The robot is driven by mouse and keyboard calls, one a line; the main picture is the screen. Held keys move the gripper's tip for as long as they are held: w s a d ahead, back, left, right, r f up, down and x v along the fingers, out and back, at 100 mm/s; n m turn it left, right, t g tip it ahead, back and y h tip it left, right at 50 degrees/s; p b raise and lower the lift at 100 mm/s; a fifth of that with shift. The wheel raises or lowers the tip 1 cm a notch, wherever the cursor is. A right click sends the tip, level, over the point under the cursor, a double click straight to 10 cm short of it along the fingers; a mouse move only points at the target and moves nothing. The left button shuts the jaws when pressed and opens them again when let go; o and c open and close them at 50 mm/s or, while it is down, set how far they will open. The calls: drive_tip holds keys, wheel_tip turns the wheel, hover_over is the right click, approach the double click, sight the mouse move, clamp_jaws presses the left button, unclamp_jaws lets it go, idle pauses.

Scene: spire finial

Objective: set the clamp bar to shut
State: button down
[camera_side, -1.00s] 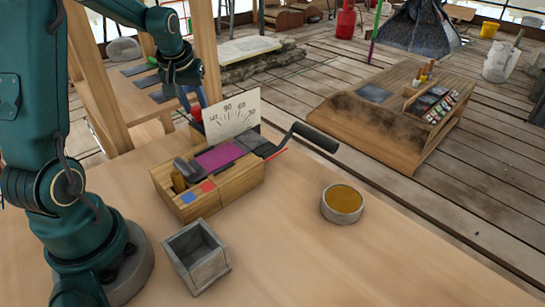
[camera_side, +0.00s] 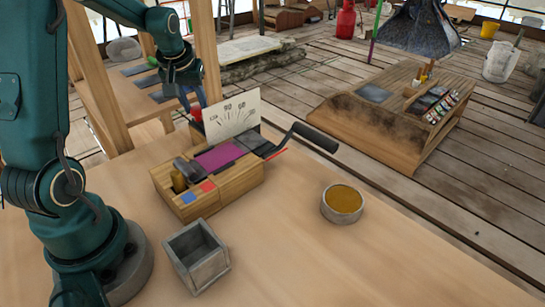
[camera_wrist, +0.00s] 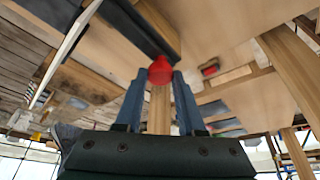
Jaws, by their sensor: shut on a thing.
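A wooden box device (camera_side: 222,193) stands on the table, with a magenta pad (camera_side: 218,156), a dark grey block, and blue and red squares on its front. A white dial card (camera_side: 232,119) stands upright at its back. A long black crank handle (camera_side: 315,138) reaches out to the right. I cannot tell for sure which part is the clamp bar. My gripper (camera_side: 192,100) is behind the card at the device's back left. In the wrist view its blue fingers (camera_wrist: 160,78) are closed around a red knob (camera_wrist: 160,69). The card partly hides the knob in the side view.
An open grey box (camera_side: 197,256) stands in front of the device. A round dish with yellow-brown contents (camera_side: 342,202) is to the right. A wooden post (camera_side: 207,50) rises close to my wrist.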

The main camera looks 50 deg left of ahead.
idle(0.4)
drive_tip(key=d, duration=0.9)
drive_tip(key=c, duration=0.5)
unclamp_jaws()
drive_tip(key=shift+r, duration=0.1)
drive_tip(key=shift+v, duration=2.5)
